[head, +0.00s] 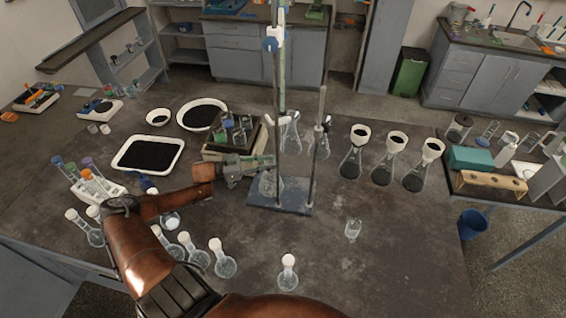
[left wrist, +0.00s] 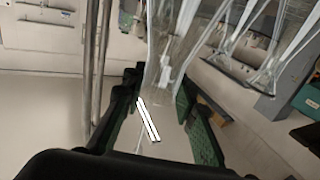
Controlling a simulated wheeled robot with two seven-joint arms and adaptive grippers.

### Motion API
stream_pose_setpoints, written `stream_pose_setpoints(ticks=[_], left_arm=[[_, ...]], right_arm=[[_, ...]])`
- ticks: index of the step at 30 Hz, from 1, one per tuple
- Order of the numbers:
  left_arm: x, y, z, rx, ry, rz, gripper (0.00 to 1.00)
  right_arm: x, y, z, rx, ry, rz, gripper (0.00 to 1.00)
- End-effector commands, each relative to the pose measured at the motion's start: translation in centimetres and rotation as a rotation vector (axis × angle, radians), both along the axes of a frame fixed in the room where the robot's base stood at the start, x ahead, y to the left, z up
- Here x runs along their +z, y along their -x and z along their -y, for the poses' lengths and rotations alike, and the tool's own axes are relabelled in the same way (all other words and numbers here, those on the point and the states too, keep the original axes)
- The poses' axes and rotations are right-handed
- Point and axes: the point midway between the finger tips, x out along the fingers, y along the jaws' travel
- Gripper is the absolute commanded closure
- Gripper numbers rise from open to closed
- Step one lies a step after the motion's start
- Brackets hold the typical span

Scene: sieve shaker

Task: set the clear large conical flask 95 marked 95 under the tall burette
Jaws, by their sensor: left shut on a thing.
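The tall burette (head: 282,88) stands upright in a stand with a blue clamp and a dark blue base plate (head: 292,208). My left gripper (head: 266,163) reaches in from the left beside the stand's rod and is shut on a clear conical flask (head: 268,185). The flask is at the left part of the base plate; I cannot tell whether it touches it. In the left wrist view, the fingers (left wrist: 160,95) have clear glass (left wrist: 172,60) between them, with a white stripe showing. The mark 95 is not readable. My right gripper is not in view.
Clear flasks (head: 291,138) stand behind the stand. Several dark-filled flasks with funnels (head: 395,157) stand to the right. A small beaker (head: 353,229) and a white-stoppered flask (head: 288,273) are in front. A white tray (head: 170,170) of black material lies left. The front right tabletop is clear.

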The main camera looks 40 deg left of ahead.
Motion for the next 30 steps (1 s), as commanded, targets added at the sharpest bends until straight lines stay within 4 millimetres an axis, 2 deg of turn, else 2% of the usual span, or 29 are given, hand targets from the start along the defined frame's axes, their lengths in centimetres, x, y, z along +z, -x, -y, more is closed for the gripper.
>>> stream_pose_setpoints(ticks=[10, 19, 23, 30], left_arm=[[0.1, -1.7, 1.3, 0.000, 0.002, 0.002, 1.00], [0.2, -4.3, 3.4, 0.000, 0.002, 0.002, 1.00], [-1.0, -4.2, 3.2, 0.002, 0.001, 0.000, 1.00], [-1.1, -4.1, 3.2, 0.001, 0.001, 0.001, 1.00]], right_arm=[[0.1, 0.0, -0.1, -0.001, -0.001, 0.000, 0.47], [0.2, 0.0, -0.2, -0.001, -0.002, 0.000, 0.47], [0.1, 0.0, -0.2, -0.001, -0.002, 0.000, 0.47], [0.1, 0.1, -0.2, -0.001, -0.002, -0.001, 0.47]])
